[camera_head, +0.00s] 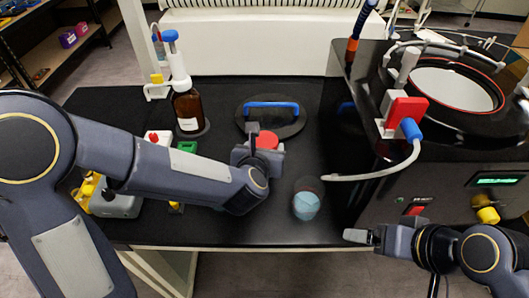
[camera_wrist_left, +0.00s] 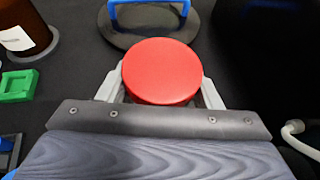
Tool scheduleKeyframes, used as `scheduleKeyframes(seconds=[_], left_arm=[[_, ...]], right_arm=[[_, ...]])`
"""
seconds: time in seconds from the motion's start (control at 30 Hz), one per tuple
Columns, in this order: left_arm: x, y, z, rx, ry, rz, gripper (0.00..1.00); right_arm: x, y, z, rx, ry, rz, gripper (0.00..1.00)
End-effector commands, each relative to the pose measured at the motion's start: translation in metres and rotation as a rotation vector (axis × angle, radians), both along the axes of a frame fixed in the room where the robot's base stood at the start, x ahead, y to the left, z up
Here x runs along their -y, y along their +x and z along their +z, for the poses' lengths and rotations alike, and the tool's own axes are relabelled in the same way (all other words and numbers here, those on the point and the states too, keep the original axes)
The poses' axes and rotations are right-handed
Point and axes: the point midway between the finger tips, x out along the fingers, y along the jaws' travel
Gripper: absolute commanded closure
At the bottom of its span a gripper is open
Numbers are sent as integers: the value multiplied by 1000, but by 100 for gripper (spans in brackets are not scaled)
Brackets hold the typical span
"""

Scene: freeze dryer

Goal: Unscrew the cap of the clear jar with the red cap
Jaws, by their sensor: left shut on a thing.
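The red cap (camera_head: 266,140) shows at my left gripper (camera_head: 263,152), over the black bench. In the left wrist view the round red cap (camera_wrist_left: 161,71) sits between the two grey fingers of the left gripper (camera_wrist_left: 160,88), which are shut on it from both sides. The clear jar under the cap is hidden by the cap and the gripper. My right gripper (camera_head: 362,237) is at the bench's front edge on the right, away from the cap. Whether its jaws are open or shut is not clear.
A black disc lid with a blue handle (camera_head: 271,105) lies behind the cap. A brown bottle (camera_head: 187,110) stands behind left. A small flask with light blue contents (camera_head: 306,203) stands to the right front. The freeze dryer (camera_head: 440,165) fills the right side, with a hose (camera_head: 375,173) over the bench.

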Motion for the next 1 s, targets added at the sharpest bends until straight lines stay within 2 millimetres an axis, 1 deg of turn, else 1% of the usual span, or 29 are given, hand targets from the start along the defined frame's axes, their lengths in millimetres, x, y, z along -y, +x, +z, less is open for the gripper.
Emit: scheduleKeyframes(seconds=[0.03,0.07,0.17,0.23,0.27,0.3,0.4,0.5,0.6,0.7,0.8,1.0], left_arm=[[1,-5,14,7,-4,-3,69],[1,-10,19,6,-4,-4,69],[1,-29,43,9,-5,-4,69],[1,-43,61,9,-5,-5,69],[1,-49,68,9,-6,-4,69],[1,-59,73,8,-5,-6,69],[1,-85,82,8,-3,-7,69],[1,-106,90,6,-2,-6,69],[1,-122,96,5,-1,-4,69],[1,-132,100,4,-1,-3,69],[0,-138,102,2,-1,-2,69],[0,-140,103,1,-1,-1,69]], right_arm=[[0,0,4,0,0,0,17],[0,0,5,0,0,0,17],[0,0,11,0,0,0,17],[0,0,16,0,0,0,17],[0,0,18,0,0,0,17],[0,0,18,0,0,0,17],[0,0,18,0,0,0,17],[0,0,20,0,0,0,17],[0,0,22,0,0,0,17],[0,0,23,0,0,0,17],[0,0,23,0,0,0,17],[0,0,23,0,0,0,17]])
